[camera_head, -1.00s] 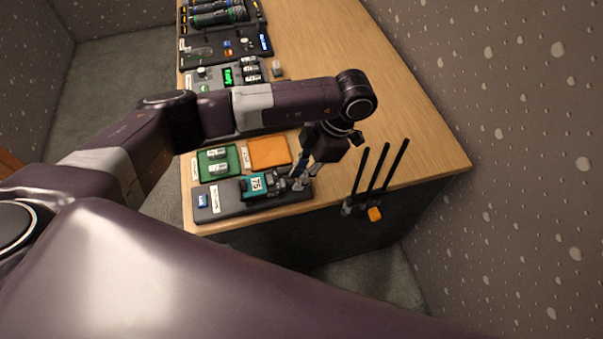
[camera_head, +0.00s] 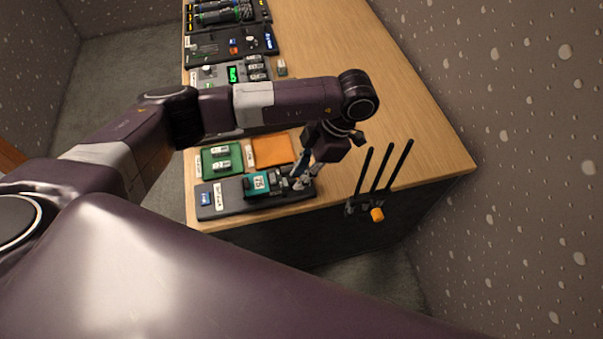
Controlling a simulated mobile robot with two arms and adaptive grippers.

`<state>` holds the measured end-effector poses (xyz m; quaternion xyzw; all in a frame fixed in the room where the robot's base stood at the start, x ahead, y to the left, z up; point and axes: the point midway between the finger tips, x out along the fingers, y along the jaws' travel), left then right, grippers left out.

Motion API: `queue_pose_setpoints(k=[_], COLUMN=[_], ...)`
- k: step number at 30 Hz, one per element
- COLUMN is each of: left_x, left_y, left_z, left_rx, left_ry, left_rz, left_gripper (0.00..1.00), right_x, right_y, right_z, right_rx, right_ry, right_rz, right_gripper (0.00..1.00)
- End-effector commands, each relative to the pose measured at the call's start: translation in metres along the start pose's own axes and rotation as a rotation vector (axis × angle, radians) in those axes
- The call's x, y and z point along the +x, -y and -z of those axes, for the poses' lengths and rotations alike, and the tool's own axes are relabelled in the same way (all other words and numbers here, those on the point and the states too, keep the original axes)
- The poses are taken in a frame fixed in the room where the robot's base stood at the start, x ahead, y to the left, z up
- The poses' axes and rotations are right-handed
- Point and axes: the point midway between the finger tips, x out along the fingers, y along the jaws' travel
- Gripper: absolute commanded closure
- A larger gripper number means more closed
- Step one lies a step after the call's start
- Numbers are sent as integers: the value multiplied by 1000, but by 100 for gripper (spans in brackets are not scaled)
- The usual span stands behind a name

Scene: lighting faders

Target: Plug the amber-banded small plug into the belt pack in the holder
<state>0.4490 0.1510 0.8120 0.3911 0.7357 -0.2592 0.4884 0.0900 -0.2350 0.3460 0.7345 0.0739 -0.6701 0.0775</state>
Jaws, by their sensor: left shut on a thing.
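The teal belt pack (camera_head: 258,184) with a white "75" label lies in the dark grey holder (camera_head: 228,207) at the near end of the desk. My left gripper (camera_head: 299,183) comes down from above at the right end of the belt pack. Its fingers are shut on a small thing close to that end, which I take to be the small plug. The fingers mostly hide it, and I cannot make out an amber band. Whether the plug touches or enters the belt pack is too small to tell. My right gripper is not in view.
A green tray (camera_head: 206,168) with small pale pieces and an orange mat (camera_head: 270,151) lie behind the holder. More devices line the desk's left side. A black rack with three rods (camera_head: 381,172) and an orange piece (camera_head: 377,214) is at the near right edge. The desk's right side is clear.

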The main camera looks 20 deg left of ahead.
Motion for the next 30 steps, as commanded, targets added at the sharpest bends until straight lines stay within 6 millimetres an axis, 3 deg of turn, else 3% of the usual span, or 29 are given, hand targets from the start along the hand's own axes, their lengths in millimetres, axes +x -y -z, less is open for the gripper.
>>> queue_pose_setpoints(k=[13,14,18,30], left_x=[1,1,1,-5], left_y=[0,0,0,-1], left_z=[2,2,2,0], left_rx=[0,0,0,-1], left_ry=[-7,-7,-6,-2], left_rz=[2,2,1,0], left_gripper=[100,80,65,63], right_x=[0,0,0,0], right_y=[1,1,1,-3], right_z=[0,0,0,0], right_rx=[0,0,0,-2], right_ry=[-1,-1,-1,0], right_rz=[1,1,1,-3], right_gripper=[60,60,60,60])
